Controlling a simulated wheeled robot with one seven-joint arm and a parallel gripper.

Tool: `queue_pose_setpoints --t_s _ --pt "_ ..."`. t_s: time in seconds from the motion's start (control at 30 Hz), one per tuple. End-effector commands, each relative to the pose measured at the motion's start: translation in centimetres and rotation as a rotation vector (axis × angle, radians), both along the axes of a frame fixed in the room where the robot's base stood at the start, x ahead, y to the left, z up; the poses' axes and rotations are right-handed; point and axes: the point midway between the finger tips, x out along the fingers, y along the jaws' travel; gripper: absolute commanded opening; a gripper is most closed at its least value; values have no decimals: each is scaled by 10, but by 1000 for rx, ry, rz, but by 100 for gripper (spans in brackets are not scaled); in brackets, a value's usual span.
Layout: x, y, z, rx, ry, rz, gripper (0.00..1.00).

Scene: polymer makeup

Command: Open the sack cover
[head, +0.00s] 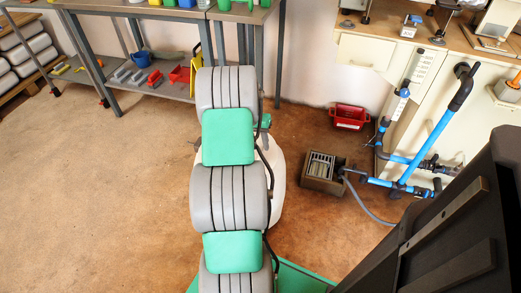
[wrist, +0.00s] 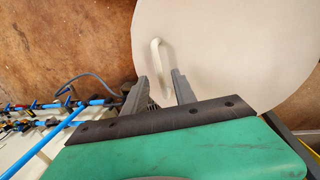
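The sack cover appears as a pale round lid (wrist: 225,45) with a raised, curved handle (wrist: 155,58) in the wrist view. In the head view the pale lid (head: 277,172) is mostly hidden behind my arm. My gripper (wrist: 158,75) is open, its two grey fingers apart with the handle's near part between them in the picture. A gap shows on both sides of the handle, and I see no clear contact. Finger depth relative to the handle cannot be told. In the head view my arm hides the fingers.
A grey drain box (head: 323,172) and a red crate (head: 350,117) stand right of the lid. Blue pipes (head: 428,145) rise before the cabinets farther right. A metal shelf (head: 150,80) with bins stands at the back left. The brown floor on the left is clear.

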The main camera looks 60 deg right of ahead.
Motion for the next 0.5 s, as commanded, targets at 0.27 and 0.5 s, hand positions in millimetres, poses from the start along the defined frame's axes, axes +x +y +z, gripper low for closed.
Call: queue_pose_setpoints --t_s 0.27,0.5 --pt "-3 -1 -18 -2 -1 0 33" --pt "-3 -1 -18 -2 -1 1 24"
